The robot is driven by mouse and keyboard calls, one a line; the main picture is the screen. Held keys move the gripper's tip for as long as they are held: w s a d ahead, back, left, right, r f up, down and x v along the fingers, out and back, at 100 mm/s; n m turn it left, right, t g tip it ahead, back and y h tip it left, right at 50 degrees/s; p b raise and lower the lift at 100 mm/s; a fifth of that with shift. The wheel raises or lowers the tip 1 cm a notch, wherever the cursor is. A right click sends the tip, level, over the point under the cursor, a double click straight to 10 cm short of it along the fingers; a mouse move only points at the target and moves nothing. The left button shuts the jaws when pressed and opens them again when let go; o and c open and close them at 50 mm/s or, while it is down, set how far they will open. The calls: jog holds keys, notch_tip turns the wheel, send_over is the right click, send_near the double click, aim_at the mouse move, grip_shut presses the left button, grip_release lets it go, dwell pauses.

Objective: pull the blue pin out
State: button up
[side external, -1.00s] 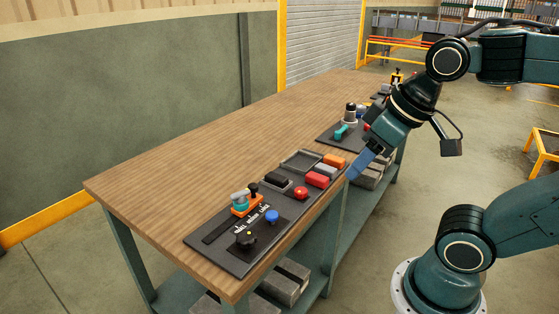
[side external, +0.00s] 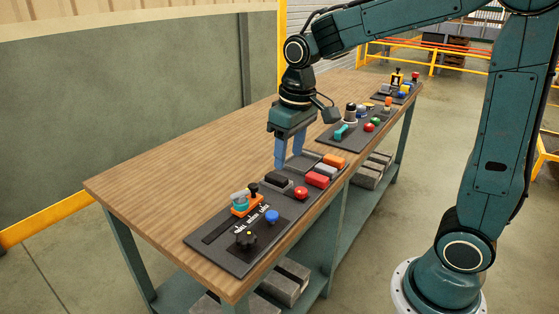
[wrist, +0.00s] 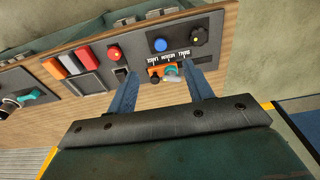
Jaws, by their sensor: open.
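A round blue knob-like piece (side external: 272,216), which looks like the blue pin, stands on the near black panel (side external: 214,251). It also shows in the wrist view (wrist: 161,45), beyond the fingertips and roughly between them. My gripper (side external: 288,162) is open and empty, its blue fingers pointing down near the panel's grey tray and black block. It is apart from the blue piece, farther along the table. In the wrist view, my two fingers (wrist: 158,70) show with a wide gap. How the blue piece sits in the panel cannot be seen.
Around the blue piece are a black knob (side external: 246,239), an orange block (side external: 246,206) with a teal-grey handle, and a red button (side external: 301,193). Red, grey and orange blocks lie farther along. Another panel (side external: 338,139) holds a teal handle. The table's left side is clear.

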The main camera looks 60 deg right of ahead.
jog(key=g, duration=0.1)
send_over(272, 214)
notch_tip(272, 214, down, 5)
jog(key=shift+f, duration=0.15)
notch_tip(272, 214, down, 13)
jog(key=shift+f, duration=0.2)
dwell(0.6)
